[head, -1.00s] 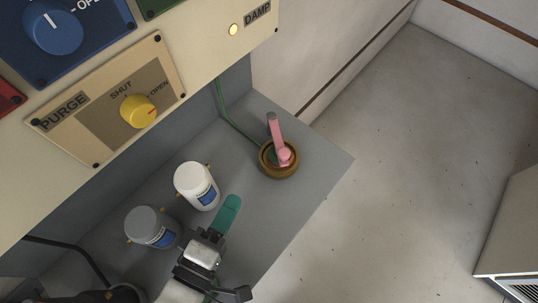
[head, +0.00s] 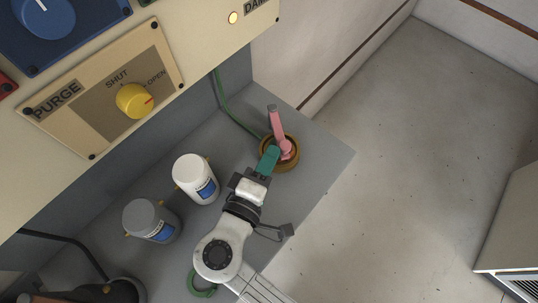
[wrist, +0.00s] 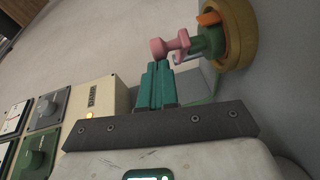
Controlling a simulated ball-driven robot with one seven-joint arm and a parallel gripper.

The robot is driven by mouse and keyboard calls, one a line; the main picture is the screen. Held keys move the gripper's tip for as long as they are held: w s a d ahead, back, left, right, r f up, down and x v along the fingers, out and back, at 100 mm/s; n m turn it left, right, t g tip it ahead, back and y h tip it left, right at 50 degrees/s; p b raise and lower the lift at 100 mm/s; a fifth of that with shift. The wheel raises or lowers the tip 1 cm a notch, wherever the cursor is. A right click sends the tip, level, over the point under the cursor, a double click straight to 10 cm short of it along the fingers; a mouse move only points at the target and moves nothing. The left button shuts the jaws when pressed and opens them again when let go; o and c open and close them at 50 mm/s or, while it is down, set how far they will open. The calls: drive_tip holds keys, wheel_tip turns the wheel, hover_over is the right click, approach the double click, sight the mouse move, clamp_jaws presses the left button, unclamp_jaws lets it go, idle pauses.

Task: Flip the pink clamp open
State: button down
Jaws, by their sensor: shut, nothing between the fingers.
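The pink clamp (head: 278,124) stands up from a round brass-coloured fitting (head: 292,164) near the right end of the grey shelf. In the wrist view the clamp (wrist: 159,48) shows just beyond my fingertips, beside the brass ring (wrist: 243,32) with a green body and an orange part inside. My gripper (head: 270,153) has teal fingers, shut and empty, at the left side of the clamp. In the wrist view the gripper (wrist: 156,70) points at the clamp's pink end; I cannot tell whether they touch.
A white bottle (head: 190,174) and a grey bottle (head: 146,219) stand on the shelf (head: 322,152) left of my arm. A green hose (head: 229,115) runs behind the clamp. The panel with the yellow purge knob (head: 133,101) overhangs at upper left. Open floor lies right.

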drive_tip(key=shift+d, duration=0.1)
drive_tip(key=w+d+n+t+y, duration=0.1)
drive_tip(key=w+d+n+y, duration=0.3)
drive_tip(key=w+d, duration=0.9)
drive_tip(key=shift+d+y, duration=0.85)
drive_tip(key=shift+y, duration=0.45)
